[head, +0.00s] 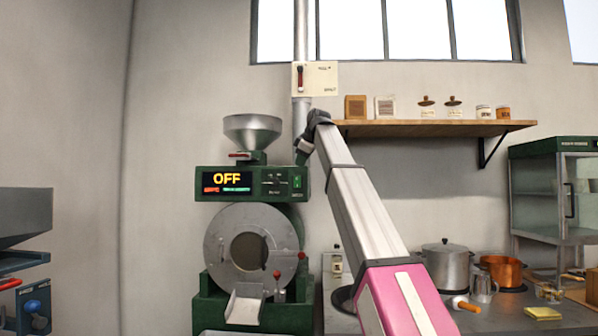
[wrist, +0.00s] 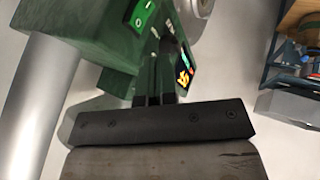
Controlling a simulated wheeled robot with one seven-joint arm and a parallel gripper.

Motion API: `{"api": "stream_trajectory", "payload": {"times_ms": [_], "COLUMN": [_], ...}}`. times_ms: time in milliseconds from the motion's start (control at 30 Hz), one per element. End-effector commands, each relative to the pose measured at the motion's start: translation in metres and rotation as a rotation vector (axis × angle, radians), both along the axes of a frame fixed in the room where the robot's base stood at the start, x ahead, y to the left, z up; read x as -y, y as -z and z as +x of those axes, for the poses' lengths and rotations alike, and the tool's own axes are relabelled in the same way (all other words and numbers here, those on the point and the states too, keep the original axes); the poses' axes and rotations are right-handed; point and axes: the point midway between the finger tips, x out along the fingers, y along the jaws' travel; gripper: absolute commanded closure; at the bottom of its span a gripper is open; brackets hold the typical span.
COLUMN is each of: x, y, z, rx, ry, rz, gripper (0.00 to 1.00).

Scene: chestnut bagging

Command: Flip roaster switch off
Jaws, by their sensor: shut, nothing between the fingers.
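The green roaster (head: 205,181) stands at the middle left in the head view, and its display (head: 227,183) reads OFF in yellow. A green rocker switch (head: 297,181) sits at the right end of its control panel; it also shows close up in the wrist view (wrist: 143,18). My gripper (head: 301,158) is at the panel's upper right corner, just above the switch in the head view. In the wrist view its fingers (wrist: 163,48) are shut and empty, with the tips beside the switch. I cannot tell whether they touch the roaster.
A metal hopper (head: 252,132) tops the roaster, and a vertical pipe (head: 301,115) runs behind it. A wooden shelf (head: 430,128) with jars is on the wall. Pots (head: 446,262) and a green-framed glass cabinet (head: 555,190) stand to the right. Blue machinery (head: 28,290) is at the left.

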Motion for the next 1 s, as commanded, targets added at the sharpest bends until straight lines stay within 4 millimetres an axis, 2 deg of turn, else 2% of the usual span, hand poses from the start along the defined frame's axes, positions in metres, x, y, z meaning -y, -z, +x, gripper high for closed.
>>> {"api": "stream_trajectory", "payload": {"times_ms": [33,100,333,500,1000], "x": [0.005,0.010,0.021,0.024,0.024], "y": [-0.012,-0.023,-0.048,-0.053,-0.053], "z": [-0.003,-0.007,-0.016,-0.019,-0.019], "rx": [0.002,0.001,0.000,0.000,-0.001], "ry": [0.000,0.000,0.000,0.000,0.000], "rz": [0.001,0.000,-0.001,-0.001,0.000], "gripper": [1.00,1.00,1.00,1.00,1.00]}}
